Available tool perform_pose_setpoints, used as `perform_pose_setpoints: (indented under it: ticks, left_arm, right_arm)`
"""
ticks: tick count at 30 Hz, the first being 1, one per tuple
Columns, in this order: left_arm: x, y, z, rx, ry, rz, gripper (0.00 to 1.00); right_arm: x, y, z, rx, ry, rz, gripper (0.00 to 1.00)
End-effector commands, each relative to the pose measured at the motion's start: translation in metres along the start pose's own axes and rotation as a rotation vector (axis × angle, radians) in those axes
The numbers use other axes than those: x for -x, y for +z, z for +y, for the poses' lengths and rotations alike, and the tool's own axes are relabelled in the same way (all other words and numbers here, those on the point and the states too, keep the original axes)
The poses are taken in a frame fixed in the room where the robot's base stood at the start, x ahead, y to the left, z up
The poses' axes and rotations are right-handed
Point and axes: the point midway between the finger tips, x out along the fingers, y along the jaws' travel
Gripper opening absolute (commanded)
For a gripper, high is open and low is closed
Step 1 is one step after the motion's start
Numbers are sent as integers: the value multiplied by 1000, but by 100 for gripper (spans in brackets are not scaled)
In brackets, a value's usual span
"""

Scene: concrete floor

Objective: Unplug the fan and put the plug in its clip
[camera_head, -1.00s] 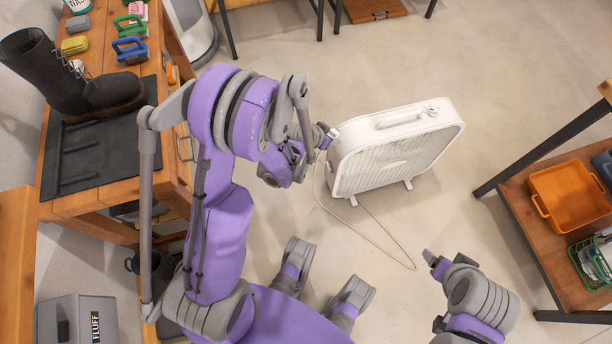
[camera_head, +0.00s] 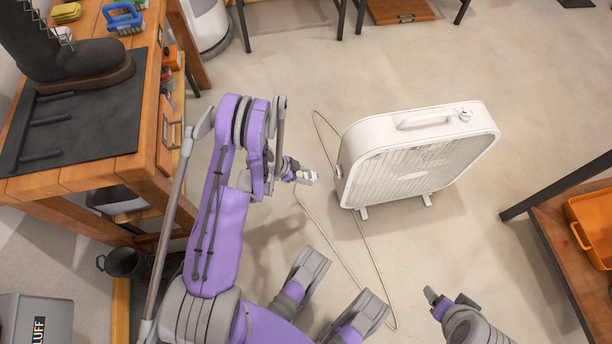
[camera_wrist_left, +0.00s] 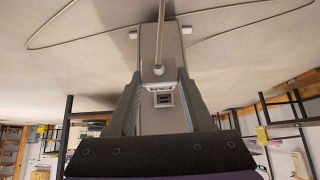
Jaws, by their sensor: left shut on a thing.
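The white box fan (camera_head: 420,155) stands upright on the floor, right of my left gripper (camera_head: 312,178). My left gripper is shut on the pale plug (camera_wrist_left: 159,86), marked FAN, which shows between the fingertips in the left wrist view. A cord runs from the plug down to the floor. In the head view, a small gap shows between the gripper tip and the fan's left side. A small grey square fitting (camera_wrist_left: 163,99) shows beyond the plug; I cannot tell whether they touch. My right gripper (camera_head: 432,294) is at the lower right, away from the fan; its jaws are unclear.
The cord (camera_head: 345,262) lies in loops on the floor. A wooden workbench (camera_head: 110,172) with a black boot (camera_head: 75,60) is at left. A shelf (camera_head: 565,240) with an orange bin (camera_head: 592,228) is at right. Floor around the fan is mostly clear.

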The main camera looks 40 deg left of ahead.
Motion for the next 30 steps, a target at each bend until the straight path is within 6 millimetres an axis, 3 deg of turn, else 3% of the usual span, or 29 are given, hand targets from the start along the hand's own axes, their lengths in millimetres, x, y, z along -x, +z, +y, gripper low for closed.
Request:
perform_pose_setpoints:
  ticks: [6,21,30]
  left_arm:
    - [2,0,-1,-2,1,3,0]
    - [-26,-34,0,-3,0,3,0]
    - [-34,-44,0,-1,-1,3,0]
  right_arm:
    - [0,0,0,0,0,0,76]
    - [0,0,0,0,0,0,76]
    - [0,0,0,0,0,0,76]
